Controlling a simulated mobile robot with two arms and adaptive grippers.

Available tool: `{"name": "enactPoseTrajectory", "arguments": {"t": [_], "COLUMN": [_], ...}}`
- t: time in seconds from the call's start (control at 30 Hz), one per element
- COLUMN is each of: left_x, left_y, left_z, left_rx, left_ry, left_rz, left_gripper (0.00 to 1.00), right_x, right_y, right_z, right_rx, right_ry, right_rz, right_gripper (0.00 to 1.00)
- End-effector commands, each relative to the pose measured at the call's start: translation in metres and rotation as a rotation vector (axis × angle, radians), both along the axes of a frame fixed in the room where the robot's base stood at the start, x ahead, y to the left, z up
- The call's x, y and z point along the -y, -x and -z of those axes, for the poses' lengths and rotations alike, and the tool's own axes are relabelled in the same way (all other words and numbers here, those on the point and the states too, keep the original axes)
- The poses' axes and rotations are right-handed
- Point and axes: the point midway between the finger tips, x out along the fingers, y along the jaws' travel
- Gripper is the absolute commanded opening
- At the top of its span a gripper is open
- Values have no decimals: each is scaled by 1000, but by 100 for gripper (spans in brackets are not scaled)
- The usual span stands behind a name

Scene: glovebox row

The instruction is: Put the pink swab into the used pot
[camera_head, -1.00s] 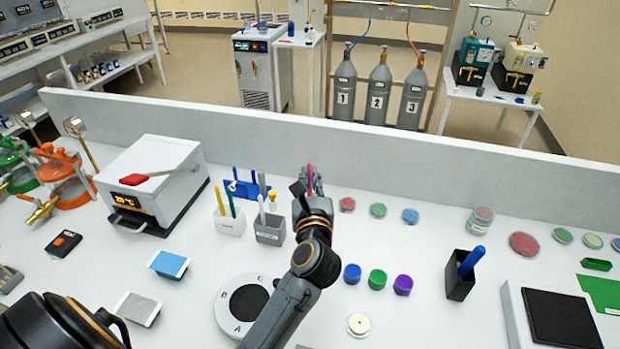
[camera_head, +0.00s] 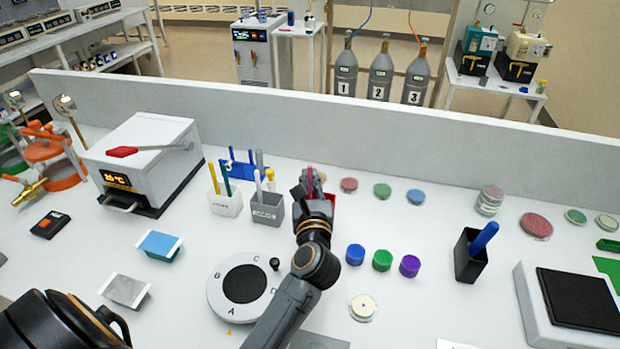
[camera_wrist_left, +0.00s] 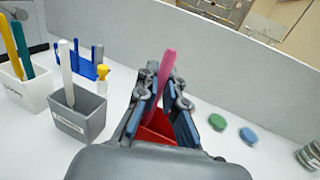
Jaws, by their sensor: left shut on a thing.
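My left gripper (camera_head: 309,186) is shut on the pink swab (camera_head: 310,176), which stands nearly upright between its fingers. The left wrist view shows the swab (camera_wrist_left: 167,70) tilted slightly, its top above the fingertips (camera_wrist_left: 165,92). A red pot (camera_wrist_left: 157,130) lies directly below and behind the fingers; its edge also shows beside the gripper in the head view (camera_head: 331,201). The swab's lower end is hidden, so I cannot tell whether it is inside the red pot. A grey pot (camera_head: 267,211) and a white pot (camera_head: 226,206) stand left of the gripper. My right gripper is out of view.
The white pot holds a yellow and a teal swab; the grey pot holds a white one. A blue rack (camera_head: 240,168) stands behind them. Colored dishes (camera_head: 382,191) and lids (camera_head: 382,260) lie to the right. A long white wall (camera_head: 420,145) closes the back.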

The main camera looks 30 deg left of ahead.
Motion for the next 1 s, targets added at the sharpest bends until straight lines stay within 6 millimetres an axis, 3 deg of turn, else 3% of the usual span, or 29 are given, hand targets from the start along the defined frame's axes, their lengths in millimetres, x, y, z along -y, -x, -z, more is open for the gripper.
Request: {"name": "enactPoseTrajectory", "arguments": {"t": [1.0], "left_x": [0], "left_y": [0], "left_z": [10], "left_rx": [0], "left_ry": [0], "left_rz": [0], "left_gripper": [0], "right_x": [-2], "right_y": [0], "right_z": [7], "right_rx": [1], "right_ry": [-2], "right_rz": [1], "right_gripper": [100]}}
